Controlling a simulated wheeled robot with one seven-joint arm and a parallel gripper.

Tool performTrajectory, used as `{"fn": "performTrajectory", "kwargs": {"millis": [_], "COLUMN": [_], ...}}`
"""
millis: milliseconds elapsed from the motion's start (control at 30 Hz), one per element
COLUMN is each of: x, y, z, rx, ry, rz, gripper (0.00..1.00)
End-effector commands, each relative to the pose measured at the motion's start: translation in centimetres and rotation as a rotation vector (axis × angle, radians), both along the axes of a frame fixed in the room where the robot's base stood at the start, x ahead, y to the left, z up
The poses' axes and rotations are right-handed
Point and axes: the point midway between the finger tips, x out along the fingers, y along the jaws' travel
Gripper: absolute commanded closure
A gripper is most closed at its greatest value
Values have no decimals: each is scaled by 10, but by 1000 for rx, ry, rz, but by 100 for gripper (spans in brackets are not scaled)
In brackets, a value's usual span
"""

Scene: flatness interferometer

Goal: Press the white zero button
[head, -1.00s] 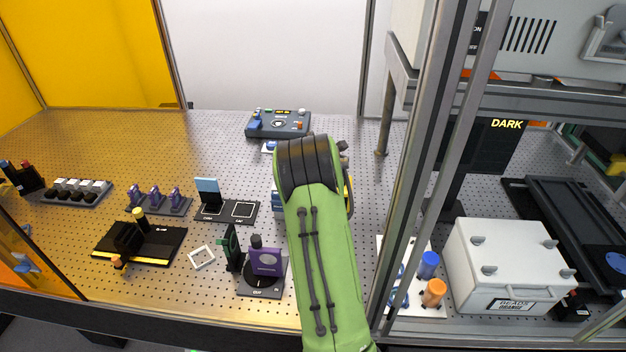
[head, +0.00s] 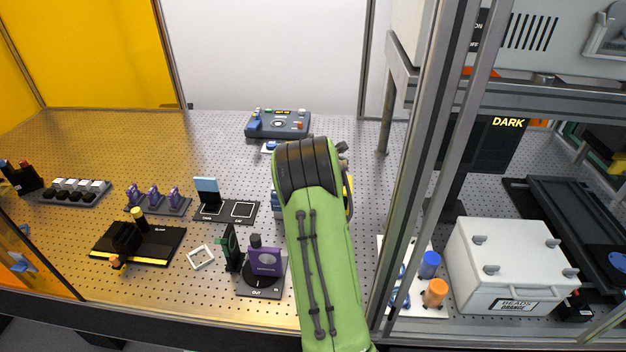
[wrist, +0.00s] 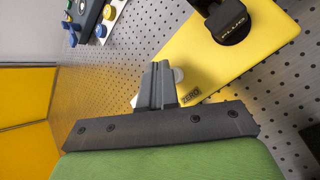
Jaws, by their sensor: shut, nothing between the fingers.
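The white zero button (wrist: 179,75) shows in the wrist view as a pale round cap, partly hidden behind my gripper's fingers. It sits on a yellow plate (wrist: 262,45), with a dark ZERO label (wrist: 191,97) near it. My gripper (wrist: 160,75) is shut and empty, its fingertips right beside the button in the picture. I cannot tell whether they touch it. In the head view my green arm hides the gripper and the button.
A black fixture (wrist: 228,18) stands on the yellow plate. A grey control box (head: 278,124) with coloured buttons is at the back of the perforated table. A purple-faced mount (head: 264,262) stands left of my arm. A metal frame post (head: 425,160) rises to the right.

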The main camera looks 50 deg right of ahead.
Motion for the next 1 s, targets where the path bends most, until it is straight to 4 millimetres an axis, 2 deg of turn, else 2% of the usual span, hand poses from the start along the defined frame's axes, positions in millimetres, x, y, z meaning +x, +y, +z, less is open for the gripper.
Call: {"fn": "performTrajectory", "kwargs": {"millis": [1000], "x": [0], "y": [0], "z": [-9], "rx": [1], "ry": [1], "rz": [0], "gripper": [100]}}
